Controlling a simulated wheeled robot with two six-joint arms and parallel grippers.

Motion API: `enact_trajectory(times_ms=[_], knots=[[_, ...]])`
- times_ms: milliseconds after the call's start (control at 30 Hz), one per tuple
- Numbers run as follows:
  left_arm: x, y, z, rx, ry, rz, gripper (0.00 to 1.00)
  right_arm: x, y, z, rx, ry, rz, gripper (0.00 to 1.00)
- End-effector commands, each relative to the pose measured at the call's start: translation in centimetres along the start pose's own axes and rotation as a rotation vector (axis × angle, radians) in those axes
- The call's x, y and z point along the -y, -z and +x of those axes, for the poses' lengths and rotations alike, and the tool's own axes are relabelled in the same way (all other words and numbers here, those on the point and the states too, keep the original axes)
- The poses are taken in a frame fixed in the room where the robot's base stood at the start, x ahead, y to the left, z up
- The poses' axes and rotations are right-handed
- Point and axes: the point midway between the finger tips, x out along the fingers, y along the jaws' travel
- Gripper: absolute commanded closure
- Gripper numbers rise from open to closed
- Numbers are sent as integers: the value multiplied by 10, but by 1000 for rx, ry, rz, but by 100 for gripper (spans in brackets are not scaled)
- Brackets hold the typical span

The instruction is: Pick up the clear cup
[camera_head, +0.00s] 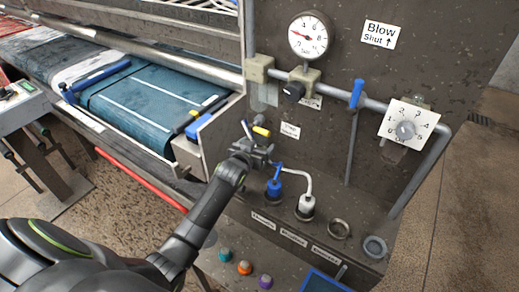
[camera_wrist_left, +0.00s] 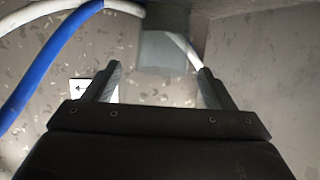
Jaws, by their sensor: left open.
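The clear cup (camera_wrist_left: 162,55) shows in the left wrist view as a translucent cup just below a grey-green block. It lies ahead of and between the two open fingers of my left gripper (camera_wrist_left: 158,84), with no visible contact. In the head view what looks like the cup (camera_head: 266,96) hangs under a beige fitting on the pipe. My left gripper (camera_head: 249,131) is below it in the picture, in front of the dark panel, open and empty. My right gripper is not in view.
A pressure gauge (camera_head: 308,35) and a numbered dial (camera_head: 407,129) are on the panel. Blue (camera_head: 274,186) and white (camera_head: 306,204) hose ends stand in holders below my gripper. Coloured buttons (camera_head: 245,268) line the lower front. A blue rug (camera_head: 150,100) lies at left.

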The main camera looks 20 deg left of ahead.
Motion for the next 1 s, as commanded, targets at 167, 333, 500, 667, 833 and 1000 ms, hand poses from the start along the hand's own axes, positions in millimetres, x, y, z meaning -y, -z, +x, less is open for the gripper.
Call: enact_trajectory(times_ms=[167,333,500,667,833,1000], knots=[[2,1,21,1,0,1,23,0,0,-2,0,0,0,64],[2,0,30,1,0,1,23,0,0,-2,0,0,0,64],[2,0,32,0,0,1,23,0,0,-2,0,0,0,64],[2,0,31,0,0,1,29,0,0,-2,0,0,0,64],[2,0,31,1,0,1,52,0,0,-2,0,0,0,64],[2,0,31,0,0,1,74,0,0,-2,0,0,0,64]])
